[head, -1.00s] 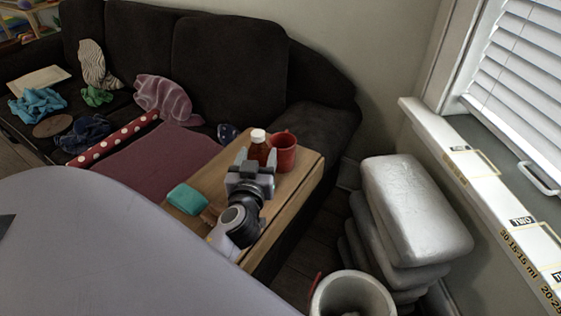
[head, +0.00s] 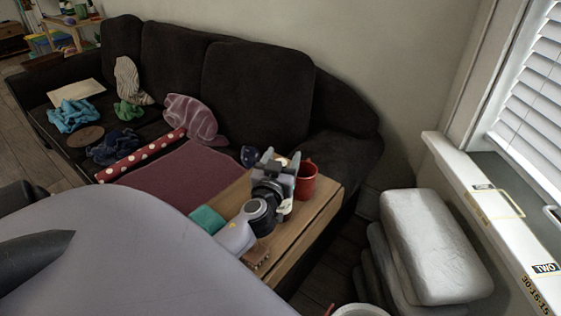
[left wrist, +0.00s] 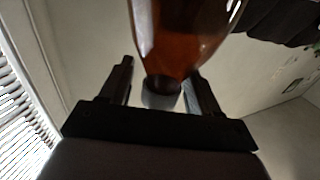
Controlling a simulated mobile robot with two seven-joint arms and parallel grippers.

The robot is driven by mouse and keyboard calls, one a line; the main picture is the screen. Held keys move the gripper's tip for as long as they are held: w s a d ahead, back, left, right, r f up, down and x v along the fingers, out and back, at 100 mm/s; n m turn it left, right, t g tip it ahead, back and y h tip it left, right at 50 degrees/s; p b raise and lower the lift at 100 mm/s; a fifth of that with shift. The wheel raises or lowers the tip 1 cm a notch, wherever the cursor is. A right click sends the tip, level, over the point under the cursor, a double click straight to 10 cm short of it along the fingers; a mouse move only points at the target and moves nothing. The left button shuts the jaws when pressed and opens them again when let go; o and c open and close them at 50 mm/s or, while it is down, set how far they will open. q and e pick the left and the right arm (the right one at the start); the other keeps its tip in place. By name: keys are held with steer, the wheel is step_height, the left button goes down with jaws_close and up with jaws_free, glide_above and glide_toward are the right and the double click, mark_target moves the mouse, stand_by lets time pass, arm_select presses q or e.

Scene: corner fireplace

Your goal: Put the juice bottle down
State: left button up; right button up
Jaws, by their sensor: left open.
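My left gripper (left wrist: 161,85) is open, with a finger on either side of the cap end and a visible gap on the left. In the head view my left gripper (head: 280,159) is over the wooden side table (head: 314,218) and hides most of the bottle. The bottle's base is hidden, so its contact with the table cannot be seen. My right gripper is not in view.
A red mug (head: 306,181) stands close to the right of my left gripper. A teal cloth (head: 207,219) lies at the table's left. The dark sofa (head: 257,90) is behind, with clothes on it. Stacked grey bags (head: 432,245) stand on the floor at right.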

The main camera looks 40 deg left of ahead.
arm_select(q)
jaws_close()
stand_by(1.4)
